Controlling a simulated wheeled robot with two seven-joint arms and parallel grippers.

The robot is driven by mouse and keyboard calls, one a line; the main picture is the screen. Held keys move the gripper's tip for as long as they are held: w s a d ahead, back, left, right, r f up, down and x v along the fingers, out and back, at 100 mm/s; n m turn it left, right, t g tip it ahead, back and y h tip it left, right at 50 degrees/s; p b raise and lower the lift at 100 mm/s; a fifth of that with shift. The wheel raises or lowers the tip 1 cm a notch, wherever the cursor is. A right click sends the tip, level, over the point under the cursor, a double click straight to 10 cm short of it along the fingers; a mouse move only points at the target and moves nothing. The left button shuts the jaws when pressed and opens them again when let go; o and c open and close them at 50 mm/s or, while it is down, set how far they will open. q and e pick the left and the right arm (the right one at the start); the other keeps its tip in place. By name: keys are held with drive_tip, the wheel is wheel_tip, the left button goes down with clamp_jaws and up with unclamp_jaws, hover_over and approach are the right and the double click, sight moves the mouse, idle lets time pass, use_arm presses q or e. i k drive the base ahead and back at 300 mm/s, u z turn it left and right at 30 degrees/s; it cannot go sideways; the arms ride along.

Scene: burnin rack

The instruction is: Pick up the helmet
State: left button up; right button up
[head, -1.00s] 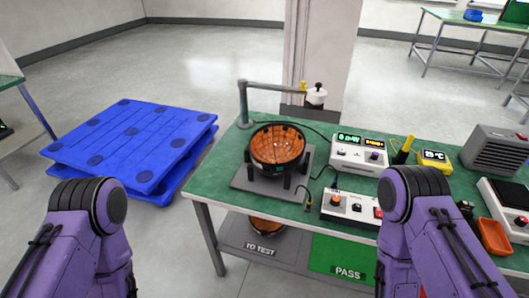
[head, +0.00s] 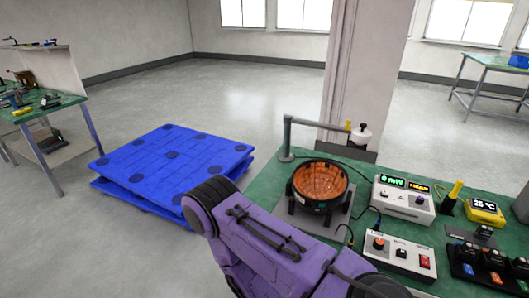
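A dark, round, bowl-like helmet (head: 320,186) rests open side up on a small stand on the green workbench. Its inside is orange with a grid pattern. A grey plate (head: 335,228) lies under the stand. One of my purple arms crosses the lower middle of the view, in front of the bench's near left edge. Neither gripper shows in this view, so nothing is seen touching the helmet.
A white meter box (head: 403,198), a switch box (head: 398,257) and a yellow temperature display (head: 486,211) stand right of the helmet. A grey post (head: 287,138) rises behind it. A blue pallet stack (head: 172,160) sits left on the floor. Another bench (head: 62,105) stands far left.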

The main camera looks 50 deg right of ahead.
sight(319, 185)
drive_tip(key=u, duration=0.15)
drive_tip(key=i, duration=1.65)
drive_tip(key=z, duration=3.35)
